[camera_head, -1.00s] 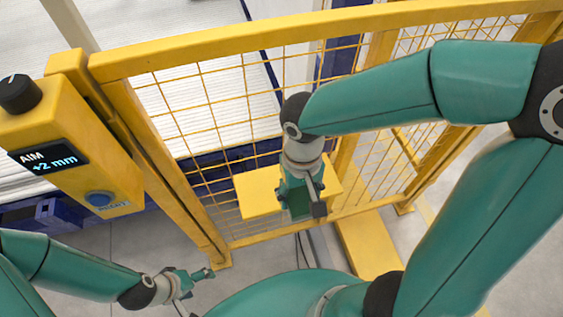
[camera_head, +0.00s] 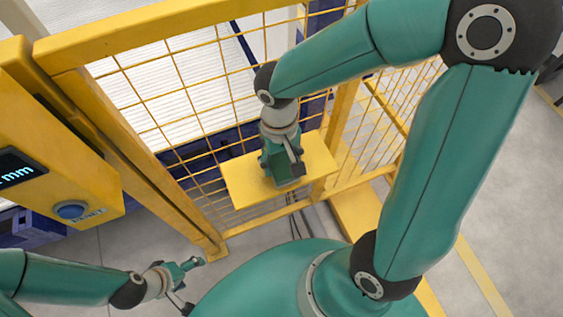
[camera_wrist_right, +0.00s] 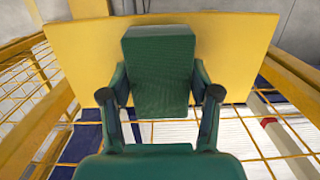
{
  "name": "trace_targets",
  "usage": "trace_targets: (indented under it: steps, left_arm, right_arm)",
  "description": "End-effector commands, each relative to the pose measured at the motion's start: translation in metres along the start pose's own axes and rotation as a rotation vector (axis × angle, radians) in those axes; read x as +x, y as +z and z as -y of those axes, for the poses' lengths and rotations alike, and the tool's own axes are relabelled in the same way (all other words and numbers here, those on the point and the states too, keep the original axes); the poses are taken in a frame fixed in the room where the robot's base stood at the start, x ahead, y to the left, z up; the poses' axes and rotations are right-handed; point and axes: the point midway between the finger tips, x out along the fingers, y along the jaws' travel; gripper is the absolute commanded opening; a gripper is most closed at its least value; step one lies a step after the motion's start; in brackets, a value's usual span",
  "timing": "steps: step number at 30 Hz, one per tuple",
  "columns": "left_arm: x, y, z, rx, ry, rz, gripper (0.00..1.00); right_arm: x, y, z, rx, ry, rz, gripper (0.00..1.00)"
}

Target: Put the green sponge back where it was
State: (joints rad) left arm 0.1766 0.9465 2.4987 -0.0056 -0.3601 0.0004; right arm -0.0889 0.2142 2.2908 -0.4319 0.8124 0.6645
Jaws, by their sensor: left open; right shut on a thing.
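The green sponge (camera_wrist_right: 158,70) is a dark green block between the two fingers of my right gripper (camera_wrist_right: 160,95), which is shut on it. In the head view the right gripper (camera_head: 282,167) points down over a yellow shelf plate (camera_head: 243,193) on the fence, and the sponge (camera_head: 290,182) is partly hidden by the gripper. I cannot tell whether the sponge touches the plate. My left gripper (camera_head: 193,285) is open and empty, low at the left, away from the shelf.
A yellow mesh fence (camera_head: 165,95) stands behind the shelf, with its thick top rail (camera_head: 150,28). A yellow control box (camera_head: 60,150) with a display and a blue button (camera_head: 72,210) is at the left. Grey floor (camera_head: 130,240) lies below.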

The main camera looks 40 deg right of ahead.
Motion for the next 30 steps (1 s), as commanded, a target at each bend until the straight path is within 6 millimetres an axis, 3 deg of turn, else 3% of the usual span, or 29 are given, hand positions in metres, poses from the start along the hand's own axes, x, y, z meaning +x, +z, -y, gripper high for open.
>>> trace_targets:
  steps: [1, 11, 12, 17, 30]
  left_arm:
    - [0.0065, 0.0002, 0.0022, 0.0, 0.0, 0.001, 0.77]
    - [0.0055, 0.0, 0.002, 0.0, 0.0, 0.0, 0.77]
    - [0.0061, 0.0, 0.0022, 0.0, 0.0, 0.0, 0.77]
    - [0.0053, 0.0001, 0.0019, 0.0, 0.0, 0.0, 0.77]
    - [0.0035, 0.0001, 0.0012, 0.0, 0.0, 0.0, 0.77]
  right_arm:
    - [0.0089, -0.0014, -0.0008, 0.001, 0.0, 0.001, 0.34]
    - [0.0098, -0.0018, -0.0024, 0.004, -0.001, 0.0, 0.34]
    - [0.0103, -0.0018, -0.0025, 0.004, -0.001, 0.0, 0.63]
    - [0.0094, -0.0017, -0.0026, 0.005, -0.001, 0.0, 0.87]
    - [0.0016, -0.0023, -0.0024, 0.006, -0.002, -0.003, 0.87]
